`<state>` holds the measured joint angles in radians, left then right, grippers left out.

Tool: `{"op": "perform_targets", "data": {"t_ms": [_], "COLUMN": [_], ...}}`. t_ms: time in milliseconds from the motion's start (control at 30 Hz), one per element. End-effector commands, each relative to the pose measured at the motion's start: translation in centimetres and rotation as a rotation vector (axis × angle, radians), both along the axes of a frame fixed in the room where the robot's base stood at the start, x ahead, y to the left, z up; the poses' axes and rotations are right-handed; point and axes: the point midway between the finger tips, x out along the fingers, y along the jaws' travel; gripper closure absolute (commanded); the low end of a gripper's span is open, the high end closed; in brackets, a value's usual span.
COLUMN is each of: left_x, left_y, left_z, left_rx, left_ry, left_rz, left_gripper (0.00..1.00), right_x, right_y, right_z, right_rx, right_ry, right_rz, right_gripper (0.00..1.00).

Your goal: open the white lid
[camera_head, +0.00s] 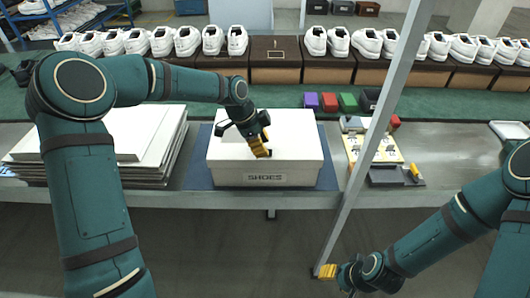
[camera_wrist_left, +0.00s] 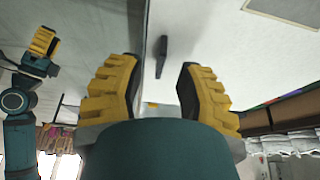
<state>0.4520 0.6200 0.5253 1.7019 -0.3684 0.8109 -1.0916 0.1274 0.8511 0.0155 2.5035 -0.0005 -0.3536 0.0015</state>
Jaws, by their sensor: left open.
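A white shoe box (camera_head: 225,176) with a SHOES label on its front stands on a dark blue mat (camera_head: 198,168). Its white lid (camera_head: 297,130) lies flat on top and looks closed. My left gripper (camera_head: 259,143) is over the lid near the middle of its front edge. In the left wrist view my left gripper (camera_wrist_left: 160,92) has its yellow fingers apart, with a pale surface and a small dark piece between them; contact is unclear. My right gripper (camera_head: 327,272) is low at right, away from the box. It also shows in the left wrist view (camera_wrist_left: 40,45); its jaw opening is unclear.
A stack of white sheets (camera_head: 140,140) lies left of the box. A slanted grey post (camera_head: 375,130) stands to its right, with a small yellow-and-grey rack (camera_head: 385,150) beyond. Coloured blocks (camera_head: 329,102) sit behind. White shoes (camera_head: 162,42) line the back.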

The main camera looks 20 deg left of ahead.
Motion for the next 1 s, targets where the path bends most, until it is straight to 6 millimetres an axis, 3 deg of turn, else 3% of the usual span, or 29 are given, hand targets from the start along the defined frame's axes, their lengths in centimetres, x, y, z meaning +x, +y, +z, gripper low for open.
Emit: {"op": "perform_targets", "data": {"t_ms": [200, 567, 667, 700, 1000], "left_x": [0.2, 0.2, 0.2, 0.2, 0.2], "left_y": [-0.8, -0.9, -0.9, -0.9, -0.9], "left_z": [-2.0, -2.2, -2.2, -2.2, -2.2], "left_rx": [0.000, 0.000, 0.000, 0.000, 0.000], "left_ry": [0.000, 0.000, 0.000, 0.000, 0.001], "left_rz": [0.000, 0.000, 0.000, 0.000, 0.000], "left_gripper": [0.64, 0.61, 0.96, 1.00, 1.00], "right_x": [0.1, 0.1, 0.1, 0.1, 0.1], "right_y": [0.0, 0.0, 0.0, 0.0, 0.0], "right_z": [-0.5, -0.5, -0.5, -0.5, -0.5], "right_rx": [0.000, 0.000, 0.000, 0.000, 0.000], "right_ry": [-0.003, -0.003, -0.003, -0.003, -0.003], "right_rz": [-0.001, 0.000, -0.001, -0.001, -0.001], "right_gripper": [0.53, 0.53, 0.53, 0.53, 0.53]}}
